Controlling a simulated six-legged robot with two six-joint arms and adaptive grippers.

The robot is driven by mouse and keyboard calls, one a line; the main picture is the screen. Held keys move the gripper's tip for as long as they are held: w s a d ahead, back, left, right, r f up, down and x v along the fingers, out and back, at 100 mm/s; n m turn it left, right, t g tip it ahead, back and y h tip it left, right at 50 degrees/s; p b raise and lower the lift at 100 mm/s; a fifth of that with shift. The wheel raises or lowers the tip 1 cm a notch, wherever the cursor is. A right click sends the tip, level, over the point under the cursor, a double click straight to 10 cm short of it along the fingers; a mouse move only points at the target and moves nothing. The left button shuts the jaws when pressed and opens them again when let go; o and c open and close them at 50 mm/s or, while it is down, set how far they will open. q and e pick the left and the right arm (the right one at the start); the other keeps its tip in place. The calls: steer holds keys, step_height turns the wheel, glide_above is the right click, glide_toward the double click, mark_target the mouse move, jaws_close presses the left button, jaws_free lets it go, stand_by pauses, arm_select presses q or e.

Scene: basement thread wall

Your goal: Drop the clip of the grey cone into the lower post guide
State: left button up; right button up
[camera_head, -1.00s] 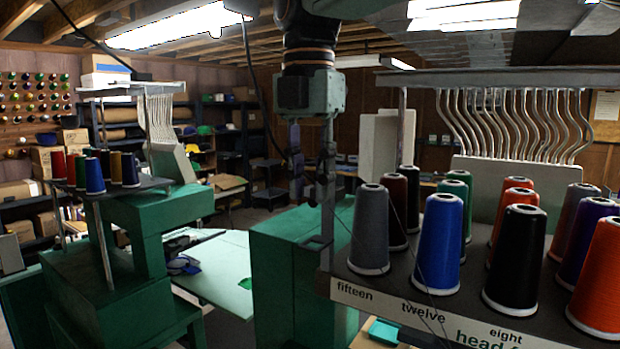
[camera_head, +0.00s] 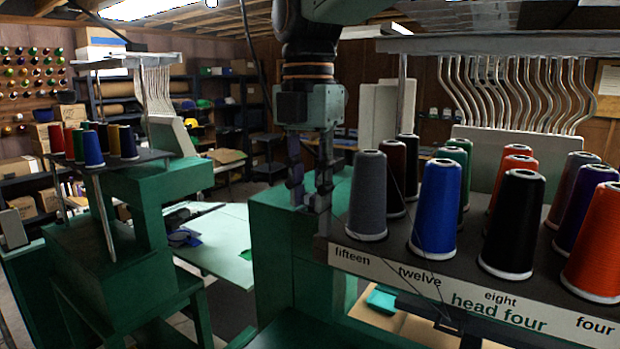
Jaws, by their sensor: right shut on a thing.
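The grey cone (camera_head: 367,196) stands upright at the left front corner of the thread rack (camera_head: 345,240), above the "fifteen" label. A thin dark thread shows in front of the cones and runs down past the rack's front edge. My right gripper (camera_head: 309,203) points down just left of the grey cone, by the rack's left end. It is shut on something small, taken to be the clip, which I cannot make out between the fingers. I cannot pick out the lower post guide clearly. My left gripper is not in view.
A blue cone (camera_head: 437,208), a black cone (camera_head: 514,225) and several others crowd the rack to the right. Wavy metal tubes (camera_head: 520,95) hang behind them. A green machine body (camera_head: 275,240) stands below my gripper.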

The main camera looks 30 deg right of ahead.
steer(key=shift+w+f, duration=0.2)
steer(key=shift+w, duration=0.15)
steer(key=shift+s+r, duration=0.25)
steer(key=shift+s, duration=0.3)
steer(key=shift+w+f+p, duration=0.2)
steer(key=shift+w+p, duration=0.15)
steer(key=shift+p, duration=0.05)
steer(key=shift+s+r, duration=0.1)
steer(key=shift+s, duration=0.1)
steer(key=o, duration=0.7)
steer(key=shift+s, duration=0.15)
steer(key=shift+o, duration=1.3)
steer(key=shift+w, duration=0.3)
step_height(320, 180, up, 12)
steer(key=shift+w+f, duration=0.1)
steer(key=shift+w, duration=0.1)
